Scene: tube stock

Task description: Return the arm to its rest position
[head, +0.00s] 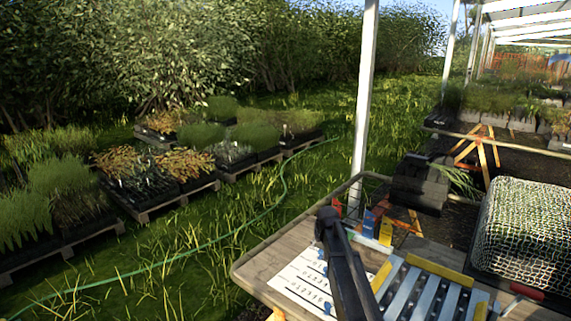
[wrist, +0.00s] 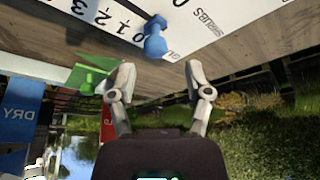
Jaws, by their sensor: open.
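My gripper (wrist: 159,72) is open in the wrist view, its two grey fingers apart with nothing between them. Beyond the fingertips is a white printed board (wrist: 210,18) with numbers and the word SHRUBS. A small blue piece (wrist: 155,38) is on the board's edge, apart from the fingers. In the head view my dark arm (head: 345,265) reaches over the wooden table (head: 255,268). The white board (head: 297,276) lies beside it there. I cannot make out the fingers in the head view.
A green piece (wrist: 90,72) and a blue panel marked DRY (wrist: 18,120) show left in the wrist view. In the head view a slatted metal rack (head: 425,290) and a net-covered block (head: 525,235) stand right of the arm. A white post (head: 365,100) rises behind the table.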

